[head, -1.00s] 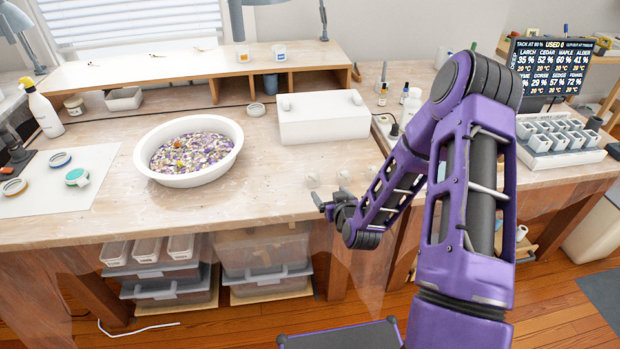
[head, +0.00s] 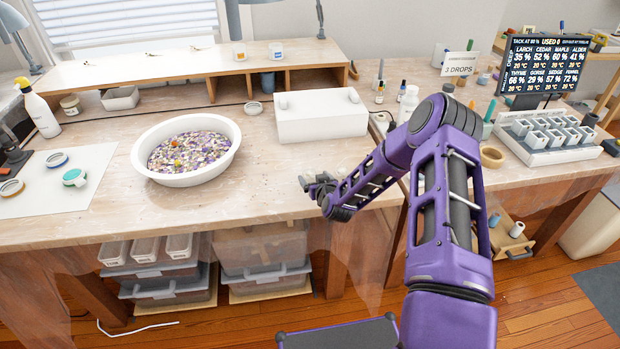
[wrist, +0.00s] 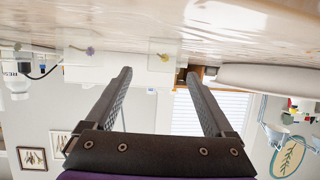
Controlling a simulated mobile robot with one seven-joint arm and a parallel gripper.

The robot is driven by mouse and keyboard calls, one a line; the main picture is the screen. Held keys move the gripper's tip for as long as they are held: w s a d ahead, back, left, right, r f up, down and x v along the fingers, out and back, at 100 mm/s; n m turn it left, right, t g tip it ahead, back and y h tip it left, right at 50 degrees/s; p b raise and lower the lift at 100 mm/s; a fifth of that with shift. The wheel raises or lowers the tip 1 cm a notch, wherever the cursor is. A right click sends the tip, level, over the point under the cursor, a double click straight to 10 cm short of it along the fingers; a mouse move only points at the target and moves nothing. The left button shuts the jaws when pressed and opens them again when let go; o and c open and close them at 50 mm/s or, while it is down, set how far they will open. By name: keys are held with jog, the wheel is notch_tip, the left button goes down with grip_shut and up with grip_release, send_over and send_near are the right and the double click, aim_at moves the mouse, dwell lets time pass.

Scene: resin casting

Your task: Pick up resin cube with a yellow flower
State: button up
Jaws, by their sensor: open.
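In the wrist view a clear resin cube with a yellow flower (wrist: 163,57) sits on the bench, ahead of and between my two fingers, apart from them. A second clear cube with a purple flower (wrist: 90,50) is to its left. A small flower, perhaps in another clear cube (wrist: 17,46), shows near the left edge. My gripper (head: 312,183) is open and empty, low over the bench near its front edge; its fingers also show in the wrist view (wrist: 160,80). In the head view I cannot make out the cubes, around where my gripper is.
A white bowl of mixed petals (head: 233,150) stands left of my gripper. A white box (head: 322,132) stands behind it. A white tray of small moulds (head: 530,150) and a screen (head: 545,66) are at the right. The bench between bowl and gripper is clear.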

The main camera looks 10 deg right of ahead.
aim_at(311, 174)
jog(key=shift+x, duration=2.25)
jog(key=shift+s+a, duration=0.1)
jog(key=shift+a, duration=0.05)
grip_shut()
notch_tip(311, 174, up, 9)
jog(key=shift+r, duration=0.1)
jog(key=shift+s+r, duration=0.15)
jog(key=shift+r, duration=0.25)
jog(key=s+r, duration=0.3)
jog(key=s, duration=0.6)
jog(key=s+r+m+h, duration=0.1)
jog(key=s+r, duration=0.2)
jog(key=s, duration=0.7)
